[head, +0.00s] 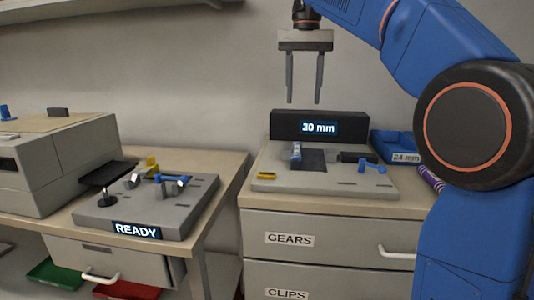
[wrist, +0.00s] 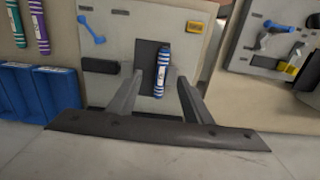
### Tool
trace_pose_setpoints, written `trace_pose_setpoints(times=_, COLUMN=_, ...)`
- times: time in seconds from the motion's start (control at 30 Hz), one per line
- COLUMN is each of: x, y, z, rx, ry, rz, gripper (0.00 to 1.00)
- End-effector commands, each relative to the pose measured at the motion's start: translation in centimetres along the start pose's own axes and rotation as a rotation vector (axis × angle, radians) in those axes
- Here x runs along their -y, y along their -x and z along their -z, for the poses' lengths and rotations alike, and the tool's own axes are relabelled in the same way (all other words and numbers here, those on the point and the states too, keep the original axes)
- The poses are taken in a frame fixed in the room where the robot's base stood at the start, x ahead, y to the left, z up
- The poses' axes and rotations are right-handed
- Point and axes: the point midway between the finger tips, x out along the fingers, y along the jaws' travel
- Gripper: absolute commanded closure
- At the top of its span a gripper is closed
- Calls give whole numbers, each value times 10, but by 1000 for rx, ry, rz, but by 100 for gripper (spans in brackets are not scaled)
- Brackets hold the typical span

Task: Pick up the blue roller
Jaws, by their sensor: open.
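The blue roller, a blue-and-white striped cylinder (head: 296,154), is on the grey work plate (head: 330,181) below the "30 mm" display. In the wrist view the roller (wrist: 161,72) shows between my fingertips, partly over a dark rectangle; I cannot tell whether it lies flat or tilts. My gripper (head: 303,102) is open and empty, pointing down, well above the plate and apart from the roller. In the wrist view my gripper (wrist: 160,77) has a finger on each side of the roller's outline.
The plate also holds a blue double-ended piece (head: 371,165), a black block (head: 357,157) and a yellow piece (head: 266,175). The display box (head: 320,127) stands behind. Blue bins (wrist: 52,95) and teal (wrist: 15,25) and purple (wrist: 39,27) striped cylinders are beside it. A "READY" station (head: 135,231) stands left.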

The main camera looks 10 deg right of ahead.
Motion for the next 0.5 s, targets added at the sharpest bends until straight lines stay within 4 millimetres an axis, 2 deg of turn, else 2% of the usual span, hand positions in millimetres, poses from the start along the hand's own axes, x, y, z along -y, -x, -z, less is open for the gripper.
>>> trace_pose_setpoints(times=0.17, x=4, y=0, z=3, rx=7, ry=-7, rz=-4, gripper=55)
trace_pose_setpoints(times=0.27, x=3, y=-12, z=3, rx=9, ry=-7, rz=-5, gripper=55)
trace_pose_setpoints(times=0.5, x=3, y=-55, z=3, rx=9, ry=-7, rz=-4, gripper=55)
